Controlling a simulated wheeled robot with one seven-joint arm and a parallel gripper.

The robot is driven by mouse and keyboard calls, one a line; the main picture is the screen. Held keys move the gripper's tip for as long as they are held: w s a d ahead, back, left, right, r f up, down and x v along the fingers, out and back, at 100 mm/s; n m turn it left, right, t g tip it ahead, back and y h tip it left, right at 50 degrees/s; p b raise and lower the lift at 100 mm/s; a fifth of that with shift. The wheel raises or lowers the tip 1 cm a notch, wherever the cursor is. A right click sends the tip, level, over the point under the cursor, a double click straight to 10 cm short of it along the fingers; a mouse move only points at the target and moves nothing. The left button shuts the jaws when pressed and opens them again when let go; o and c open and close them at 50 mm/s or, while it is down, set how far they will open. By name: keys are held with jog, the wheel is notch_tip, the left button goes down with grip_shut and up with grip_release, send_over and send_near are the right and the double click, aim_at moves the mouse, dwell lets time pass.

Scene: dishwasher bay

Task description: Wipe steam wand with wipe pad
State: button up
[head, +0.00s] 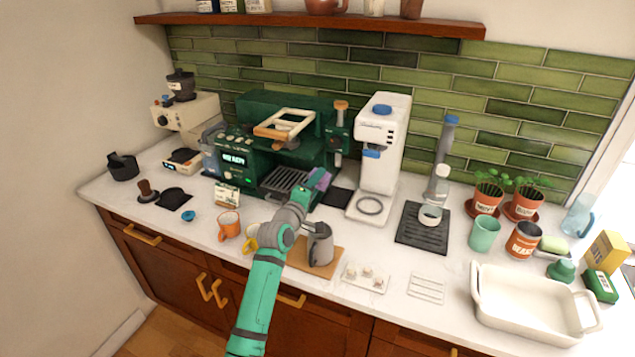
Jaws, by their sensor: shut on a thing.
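My gripper (310,190) is at the right front of the dark green espresso machine (262,150). It is shut on the purple wipe pad (321,178) and holds it above the counter, by the right end of the drip tray (287,181). The steam wand is not clearly made out; the machine's right side, with a wooden-topped handle (341,106), is just above and behind the pad. Whether the pad touches the wand I cannot tell from this view.
A grey pitcher (320,244) stands on a wooden board (326,268) beneath and right of my arm. An orange mug (229,225) and a yellow cup (251,238) stand left of it. A white coffee maker (381,145) stands right of the machine. A shelf (330,26) runs above.

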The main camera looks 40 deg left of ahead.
dwell(0.3)
jog(key=x, duration=0.6)
jog(key=shift+w+a, duration=0.15)
jog(key=shift+w, duration=0.25)
jog(key=shift+x, duration=1)
dwell(0.8)
jog(key=d, duration=0.2)
jog(key=w+d, duration=0.1)
jog(key=d, duration=0.1)
dwell(0.4)
